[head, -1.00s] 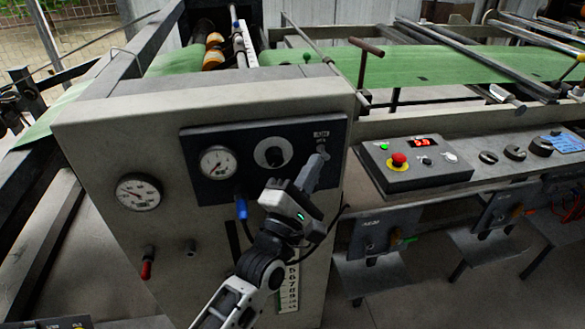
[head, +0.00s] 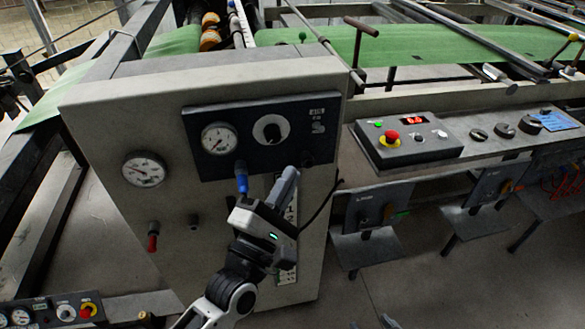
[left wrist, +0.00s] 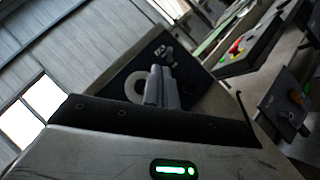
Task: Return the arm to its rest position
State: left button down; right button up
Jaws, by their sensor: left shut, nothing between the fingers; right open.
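My left gripper (head: 288,182) is in front of the grey machine cabinet (head: 110,110), below the right part of its dark gauge panel (head: 330,108). Its fingers are shut with nothing between them, pointing up, and appear apart from the panel. In the left wrist view the shut fingers (left wrist: 160,86) stand in front of the dark panel (left wrist: 188,62) and partly cover it. My left arm comes up from the bottom of the head view.
A control box with a red emergency button (head: 391,137) is on the ledge to the right. A black cable (head: 326,208) hangs beside the gripper. A red-handled valve (head: 152,240) sticks out at lower left. Green sheet (head: 420,42) runs behind. Floor at lower right is open.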

dwell(0.5)
pick_arm(q)
jog(key=s+a+f+m+g+y, duration=0.3)
jog(key=s+a+f+m+g, duration=0.2)
jog(key=s+f+m, duration=0.3)
jog(key=s+a+f+m+g+y, duration=0.4)
jog(key=s+a+f+m, duration=0.4)
jog(key=f+m, duration=0.4)
notch_tip(320, 180, down, 2)
jog(key=shift+a+f+m+g, duration=0.2)
jog(key=shift+a+m+g, duration=0.1)
jog(key=shift+g, duration=0.2)
